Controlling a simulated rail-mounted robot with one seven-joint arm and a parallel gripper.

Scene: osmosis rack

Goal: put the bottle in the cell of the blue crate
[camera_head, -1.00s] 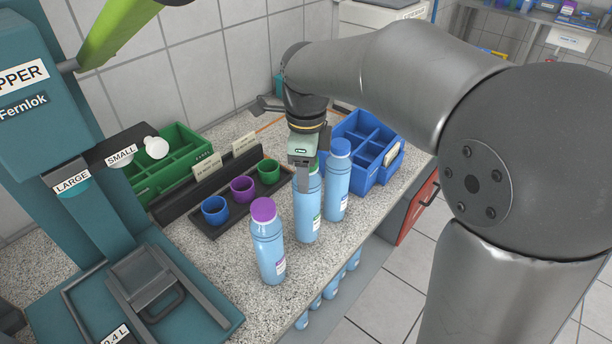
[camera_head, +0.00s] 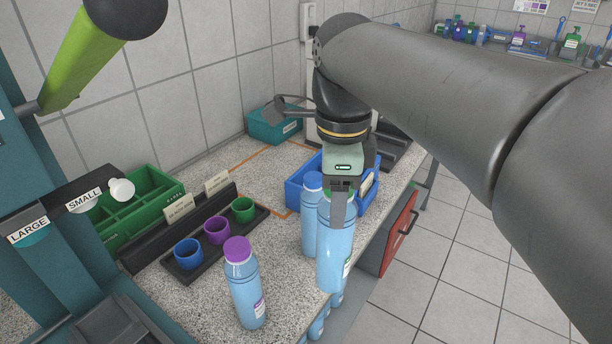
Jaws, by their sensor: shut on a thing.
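My gripper (camera_head: 338,205) is shut on the top of a light-blue bottle (camera_head: 335,255). A little green shows at its cap, mostly hidden by the fingers. The bottle hangs upright, apparently lifted, near the counter's front edge. A blue-capped bottle (camera_head: 311,228) stands just left of and behind it, partly covered by it. A purple-capped bottle (camera_head: 245,285) stands nearer, to the left. The blue crate (camera_head: 293,196) is behind the held bottle and my gripper. Its cells are mostly hidden.
A black tray with blue (camera_head: 188,254), purple (camera_head: 217,230) and green (camera_head: 243,209) cups lies left on the counter. A green crate (camera_head: 140,208) is beyond it. A teal box (camera_head: 274,126) is at the back. Bare counter lies between the tray and the bottles.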

